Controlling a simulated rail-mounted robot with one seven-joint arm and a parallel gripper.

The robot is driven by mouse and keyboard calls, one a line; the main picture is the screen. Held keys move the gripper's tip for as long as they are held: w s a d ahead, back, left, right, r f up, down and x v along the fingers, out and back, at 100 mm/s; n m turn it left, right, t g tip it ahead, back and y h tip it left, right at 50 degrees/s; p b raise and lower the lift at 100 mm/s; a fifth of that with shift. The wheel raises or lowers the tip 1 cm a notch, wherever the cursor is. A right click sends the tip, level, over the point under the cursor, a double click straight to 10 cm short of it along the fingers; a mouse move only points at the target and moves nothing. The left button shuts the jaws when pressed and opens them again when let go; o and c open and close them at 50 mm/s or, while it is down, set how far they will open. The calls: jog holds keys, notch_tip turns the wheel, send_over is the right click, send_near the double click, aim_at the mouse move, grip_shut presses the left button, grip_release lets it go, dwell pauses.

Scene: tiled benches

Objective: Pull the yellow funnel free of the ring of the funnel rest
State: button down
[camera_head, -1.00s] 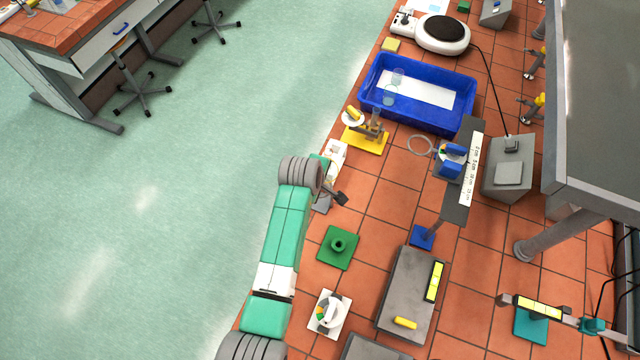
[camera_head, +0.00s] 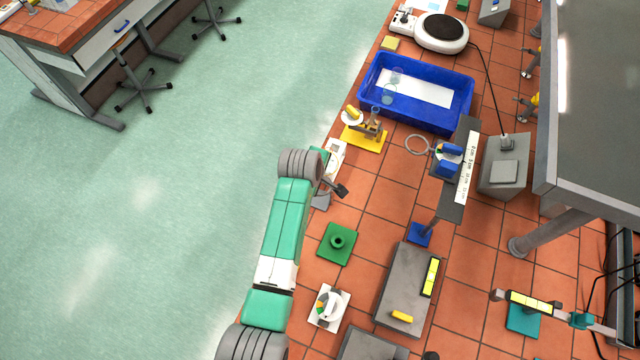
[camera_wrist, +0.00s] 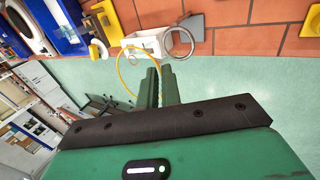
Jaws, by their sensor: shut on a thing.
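In the wrist view, the two green fingers of my gripper (camera_wrist: 161,87) are close together. A thin yellow loop (camera_wrist: 118,68), which I take for the rim of the yellow funnel, curves out to the left from beside the fingertips. The fingers hide the point of contact. A grey ring (camera_wrist: 191,43), which looks like that of the funnel rest, lies past the fingertips, beside a white block (camera_wrist: 145,42). The loop appears apart from this ring in the picture, but depth is unclear. In the head view my arm hides the fingers, and the funnel cannot be made out.
A white object (camera_head: 336,157) stands near the bench edge beyond my wrist. A yellow-based stand (camera_head: 362,139) and a blue tray (camera_head: 442,117) lie farther off. A green plate with a socket (camera_head: 337,257) is nearer. The open floor (camera_head: 150,220) lies left.

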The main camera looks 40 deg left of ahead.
notch_tip(320, 180, up, 8)
dwell(0.9)
jog(key=shift+w+a, duration=0.1)
